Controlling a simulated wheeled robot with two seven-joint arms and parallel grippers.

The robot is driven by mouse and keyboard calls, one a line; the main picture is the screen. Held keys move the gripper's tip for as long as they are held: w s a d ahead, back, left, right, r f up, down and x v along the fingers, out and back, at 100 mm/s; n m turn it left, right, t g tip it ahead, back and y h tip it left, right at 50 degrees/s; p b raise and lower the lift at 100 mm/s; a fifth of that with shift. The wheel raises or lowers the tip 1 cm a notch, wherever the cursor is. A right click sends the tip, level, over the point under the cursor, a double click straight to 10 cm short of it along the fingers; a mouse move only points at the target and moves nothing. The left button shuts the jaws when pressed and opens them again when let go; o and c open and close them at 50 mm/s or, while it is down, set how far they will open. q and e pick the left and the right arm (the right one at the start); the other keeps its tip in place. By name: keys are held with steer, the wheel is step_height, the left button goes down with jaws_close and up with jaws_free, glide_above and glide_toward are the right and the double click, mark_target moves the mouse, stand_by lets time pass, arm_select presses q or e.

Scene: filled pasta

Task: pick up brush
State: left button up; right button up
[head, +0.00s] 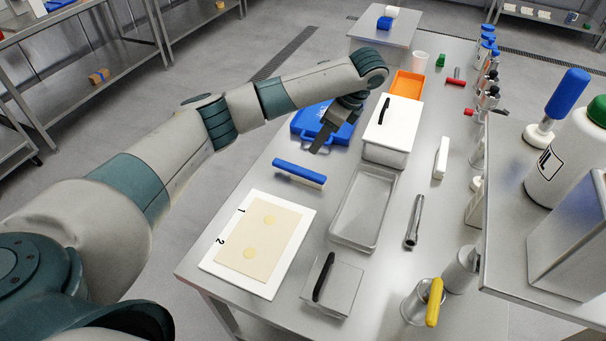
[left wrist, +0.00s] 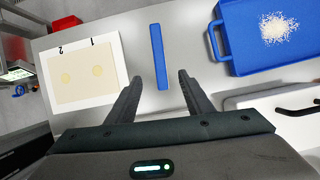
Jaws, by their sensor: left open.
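The brush (head: 300,173) has a blue handle and pale bristles and lies on the steel table between the white board and the blue tray. In the left wrist view the brush (left wrist: 159,57) shows as a blue bar, ahead of and between the finger lines. My left gripper (head: 322,143) is open and empty, above the table a little beyond the brush in the head view. In the left wrist view its fingers (left wrist: 160,82) are spread, with the near end of the brush showing between their tips. My right gripper is not in view.
A white board (head: 215,262) with a dough sheet lies left of the brush. A blue tray (left wrist: 225,40) with a pale crumbly heap is on the other side.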

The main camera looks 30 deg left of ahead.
arm_select(q)
steer(key=f, duration=0.1)
steer(key=p, duration=0.1)
glide_toward(302, 170)
steer(key=x, duration=0.5)
steer(key=shift+w+a, duration=0.15)
steer(key=shift+a, duration=0.05)
steer(key=shift+f, duration=0.15)
steer(key=shift+a+f+p, duration=0.25)
steer(key=shift+f+p, duration=0.3)
steer(key=shift+p, duration=0.1)
steer(key=shift+p+x, duration=0.45)
steer(key=shift+x, duration=1.5)
steer(key=shift+d+f, duration=0.1)
steer(key=shift+d, duration=0.1)
steer(key=c, duration=1.1)
